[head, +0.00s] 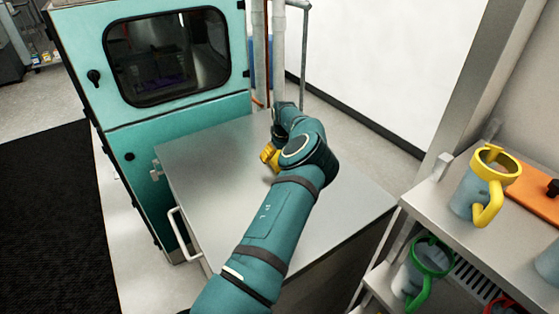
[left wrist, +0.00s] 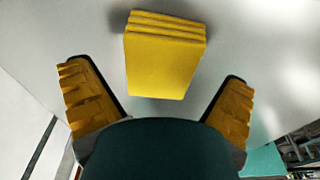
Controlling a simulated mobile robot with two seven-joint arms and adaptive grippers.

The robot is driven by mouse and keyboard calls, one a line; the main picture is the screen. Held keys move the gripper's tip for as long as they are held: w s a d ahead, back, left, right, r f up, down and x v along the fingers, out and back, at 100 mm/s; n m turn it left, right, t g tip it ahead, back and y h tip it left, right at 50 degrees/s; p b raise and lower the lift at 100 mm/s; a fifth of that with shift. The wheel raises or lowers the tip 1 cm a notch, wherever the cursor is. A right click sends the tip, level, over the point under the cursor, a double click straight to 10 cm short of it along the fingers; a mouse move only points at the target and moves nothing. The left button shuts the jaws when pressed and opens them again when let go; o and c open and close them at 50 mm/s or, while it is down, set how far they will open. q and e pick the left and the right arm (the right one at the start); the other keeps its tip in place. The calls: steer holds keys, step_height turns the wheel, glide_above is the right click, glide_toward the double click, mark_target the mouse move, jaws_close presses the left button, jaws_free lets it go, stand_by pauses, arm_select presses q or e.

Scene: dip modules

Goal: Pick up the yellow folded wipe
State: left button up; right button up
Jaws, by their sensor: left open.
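The yellow folded wipe (left wrist: 163,58) shows in the left wrist view as a small stack of folded layers on a grey metal surface. It is ahead of my left gripper (left wrist: 160,108), roughly centred between its two ridged yellow fingers. The fingers are wide apart and nothing is between their tips. In the head view my left gripper (head: 270,156) is over the steel tabletop (head: 215,170), mostly hidden behind its own wrist. I cannot make out the wipe in the head view. My right gripper is not in view.
A teal cabinet (head: 180,118) with a dark window stands behind and left of the table. At right, a shelf holds a jug with a yellow rim (head: 486,186), a jug with a green rim (head: 422,270) and an orange board (head: 535,190). Much of the tabletop is bare.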

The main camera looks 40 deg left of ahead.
arm_select(q)
step_height(320, 180, down, 2)
steer(key=shift+w+a+f, duration=0.1)
steer(key=shift+a+f, duration=0.05)
steer(key=c, duration=0.9)
step_height(320, 180, up, 10)
steer(key=shift+r+b, duration=0.1)
steer(key=shift+b, duration=0.25)
steer(key=shift+c, duration=0.5)
